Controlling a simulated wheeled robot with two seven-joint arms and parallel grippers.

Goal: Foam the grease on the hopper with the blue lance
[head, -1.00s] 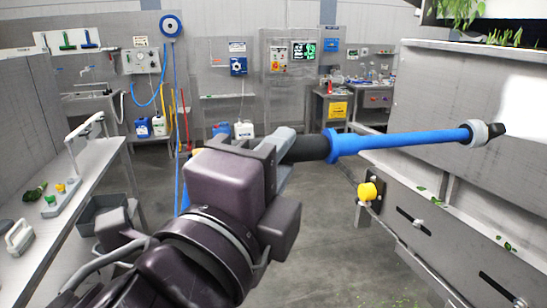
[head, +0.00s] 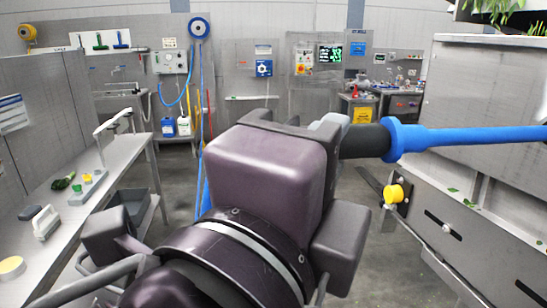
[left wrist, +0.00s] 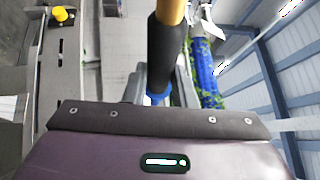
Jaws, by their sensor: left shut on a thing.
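The blue lance (head: 475,136) extends to the right in the head view, and its tip is outside the frame. My left gripper (head: 338,132) is shut on its black grip (head: 366,143); the fingers are mostly hidden behind my wrist. In the left wrist view the dark grip (left wrist: 164,60) rises from between the fingers (left wrist: 158,92). The steel hopper side (head: 480,85) stands at the right, behind the lance. A bright white patch (head: 543,100) shows at its right edge; I cannot tell whether it is foam or glare. No grease is discernible. My right gripper is not in view.
A steel bench (head: 80,210) with small tools runs along the left. A yellow knob (head: 397,194) sticks out from the lower machine panel (head: 460,235) at right. Blue hose (head: 202,110) hangs from a wall reel (head: 199,27). Grey floor is open between them.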

